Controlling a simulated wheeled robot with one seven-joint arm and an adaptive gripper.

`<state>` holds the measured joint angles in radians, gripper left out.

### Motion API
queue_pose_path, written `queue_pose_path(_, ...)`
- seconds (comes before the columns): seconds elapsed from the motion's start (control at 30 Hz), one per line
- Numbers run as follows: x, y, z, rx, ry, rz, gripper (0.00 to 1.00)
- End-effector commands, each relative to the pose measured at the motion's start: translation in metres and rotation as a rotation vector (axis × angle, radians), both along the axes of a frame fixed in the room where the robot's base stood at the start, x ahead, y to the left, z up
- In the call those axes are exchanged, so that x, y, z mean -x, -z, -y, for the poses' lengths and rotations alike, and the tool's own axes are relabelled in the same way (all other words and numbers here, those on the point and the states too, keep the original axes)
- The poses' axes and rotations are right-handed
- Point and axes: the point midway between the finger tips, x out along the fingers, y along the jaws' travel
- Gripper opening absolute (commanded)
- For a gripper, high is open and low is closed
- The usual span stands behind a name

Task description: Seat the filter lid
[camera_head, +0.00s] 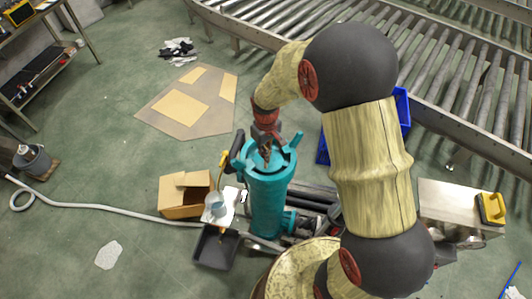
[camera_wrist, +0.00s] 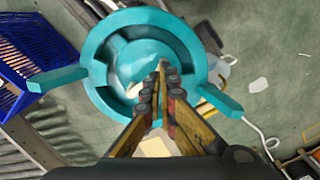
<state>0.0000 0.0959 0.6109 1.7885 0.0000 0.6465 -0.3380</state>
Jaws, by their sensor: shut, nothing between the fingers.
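A teal filter housing (camera_head: 267,210) stands upright on the floor unit in the head view. A teal round piece with two arms, which looks like the filter lid (camera_wrist: 97,45), is at its top. One arm of it points left and the other lower right in the wrist view. The lid top also shows in the head view (camera_head: 289,153). I cannot tell whether it sits flush or is turned home. My gripper (camera_wrist: 162,72) is shut and empty, with its fingertips over the middle of the lid. In the head view my gripper (camera_head: 266,160) points down there and hides part of the top.
A cardboard box (camera_head: 183,197) and a black tray (camera_head: 215,247) are left of the housing. A blue crate (camera_wrist: 35,55) is beside it, near the roller conveyor (camera_head: 330,30). A grey hose (camera_head: 110,208) crosses the floor. Open floor lies to the left.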

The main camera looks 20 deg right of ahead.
Motion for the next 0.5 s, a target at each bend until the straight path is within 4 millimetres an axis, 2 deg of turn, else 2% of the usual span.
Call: queue_pose_path(0.5,0.0001,0.0055,0.0,0.0,0.0,0.0,0.0)
